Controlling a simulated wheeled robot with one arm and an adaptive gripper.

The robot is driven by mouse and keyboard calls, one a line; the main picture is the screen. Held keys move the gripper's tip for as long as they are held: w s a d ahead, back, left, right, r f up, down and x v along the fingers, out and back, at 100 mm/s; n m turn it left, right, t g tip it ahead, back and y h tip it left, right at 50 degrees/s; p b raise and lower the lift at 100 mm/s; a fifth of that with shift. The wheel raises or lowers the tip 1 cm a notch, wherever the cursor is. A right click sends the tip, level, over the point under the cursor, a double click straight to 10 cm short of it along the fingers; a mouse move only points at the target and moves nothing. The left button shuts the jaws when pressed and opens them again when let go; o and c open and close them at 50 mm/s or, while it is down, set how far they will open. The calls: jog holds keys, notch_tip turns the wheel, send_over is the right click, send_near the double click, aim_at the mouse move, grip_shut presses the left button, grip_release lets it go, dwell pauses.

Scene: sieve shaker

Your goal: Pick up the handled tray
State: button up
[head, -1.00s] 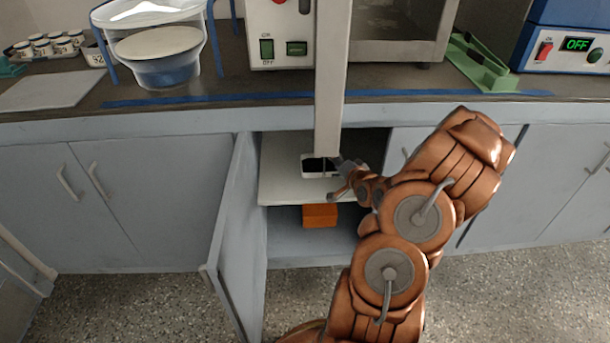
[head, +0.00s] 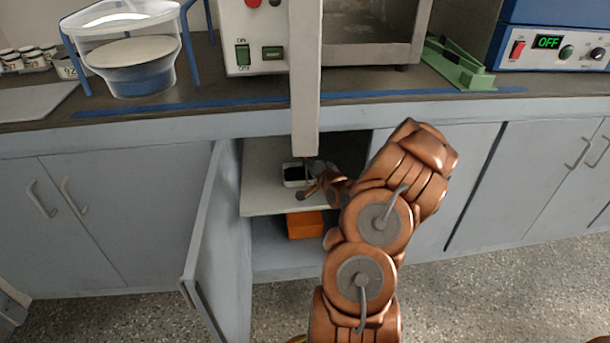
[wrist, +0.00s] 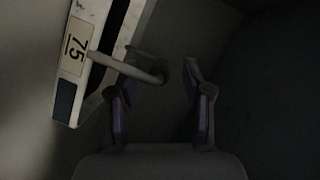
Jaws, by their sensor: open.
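The handled tray (head: 287,183) is a small white tray with a dark inside. It sits on the upper shelf inside the open cabinet. In the wrist view its white side (wrist: 95,45) carries a "75" label and a dark square, and a grey bar handle (wrist: 130,67) sticks out to the right. My gripper (head: 318,182) is just right of the tray in the head view. In the wrist view my gripper (wrist: 160,75) is open, with the handle's end reaching between its fingers. I cannot tell whether they touch. The wrist view is dark.
The cabinet door (head: 205,235) stands open on the left. An orange block (head: 304,225) lies on the lower level under the shelf (head: 262,195). The counter edge (head: 120,122) overhangs the opening. A sieve-like bowl (head: 135,65) and a green stand (head: 457,65) are on the counter.

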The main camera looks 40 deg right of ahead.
jog(key=shift+x, duration=0.9)
jog(key=shift+c, duration=0.2)
grip_shut()
